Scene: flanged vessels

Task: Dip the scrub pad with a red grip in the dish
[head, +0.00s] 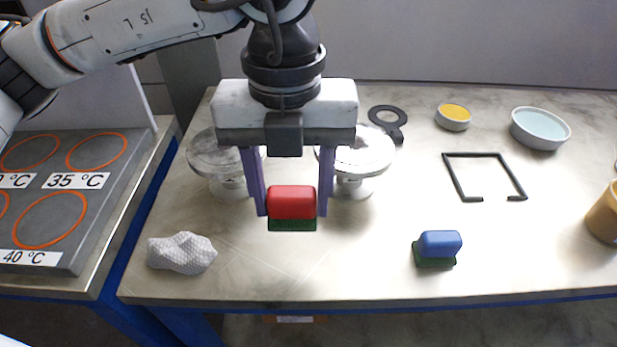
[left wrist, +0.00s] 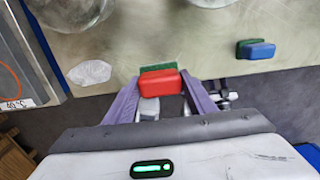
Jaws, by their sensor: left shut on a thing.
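The scrub pad with a red grip (head: 292,203) is between the purple fingers of my left gripper (head: 292,205), which is shut on the red block. Its green pad faces down and appears held above the table. The scrub pad also shows in the left wrist view (left wrist: 161,83), between the fingers of my left gripper (left wrist: 160,95). A dish with pale blue contents (head: 540,128) stands at the back right of the table. A smaller dish with yellow contents (head: 453,117) stands left of it. My right gripper is not in view.
A blue-grip scrub pad (head: 437,247) sits at the front right. Two flanged vessels (head: 225,160) (head: 358,155) stand behind my gripper. A crumpled cloth (head: 182,253), a black open frame (head: 485,155), a dark ring (head: 388,118) and a tan container (head: 604,215) are also on the table.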

